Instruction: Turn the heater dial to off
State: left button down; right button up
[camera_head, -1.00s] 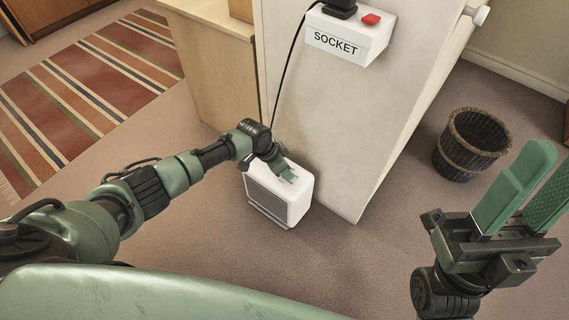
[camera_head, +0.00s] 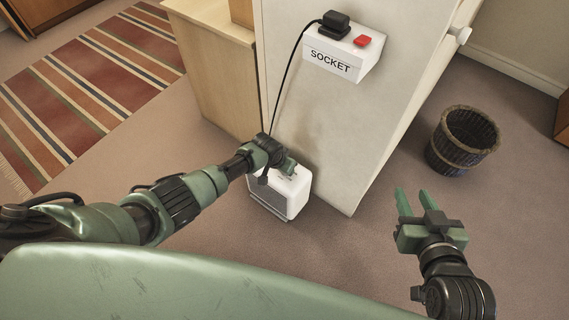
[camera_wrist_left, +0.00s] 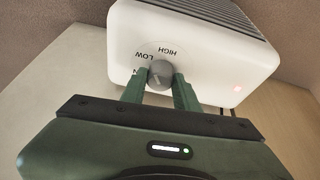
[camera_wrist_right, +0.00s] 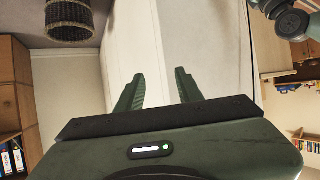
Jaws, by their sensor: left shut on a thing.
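The white heater (camera_head: 294,201) stands on the carpet beside the cream panel. In the left wrist view its top panel (camera_wrist_left: 207,45) shows a round grey dial (camera_wrist_left: 161,70) with the words LOW and HIGH. Another label left of the dial is partly hidden by a finger. I cannot tell which way the dial points. A small reddish light (camera_wrist_left: 238,89) glows on the heater. My left gripper (camera_head: 288,169) is shut on the dial, one finger on each side. My right gripper (camera_head: 411,191) is open and empty, well to the right of the heater.
A white box (camera_head: 342,60) marked SOCKET, with a black plug (camera_head: 335,24) and red switch (camera_head: 362,41), is on the panel (camera_head: 345,125) above the heater. A black cable runs down behind it. A wicker basket (camera_head: 462,140) stands right. Carpet in front is clear.

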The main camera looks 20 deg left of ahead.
pick_arm(q)
jog(key=n+y+p, duration=0.1)
jog(key=n, duration=0.1)
jog(key=n+y+p, duration=0.1)
jog(key=n, duration=0.2)
jog(key=shift+d, duration=0.4)
jog(key=shift+n, duration=0.4)
pick_arm(e)
jog(key=s+d+f+g+h, duration=0.2)
jog(key=s+d+f+g, duration=0.2)
jog(key=s+f+g, duration=0.5)
pick_arm(q)
jog(key=shift+n+y, duration=0.3)
jog(key=shift+n, duration=0.2)
jog(key=n+y+b, duration=0.1)
jog(key=n, duration=0.2)
jog(key=shift+w+f+b, duration=0.1)
jog(key=shift+b, duration=0.25)
jog(key=shift+n+g+y+b, duration=0.3)
jog(key=shift+n+g+b, duration=0.15)
jog(key=shift+n, duration=0.35)
pick_arm(e)
jog(key=w+a+r+t+y, duration=0.2)
jog(key=w+a+r+t, duration=0.2)
jog(key=w+r+t, duration=0.5)
jog(key=shift+w+r, duration=0.15)
jog(key=shift+r, duration=0.05)
jog(key=shift+a, duration=0.1)
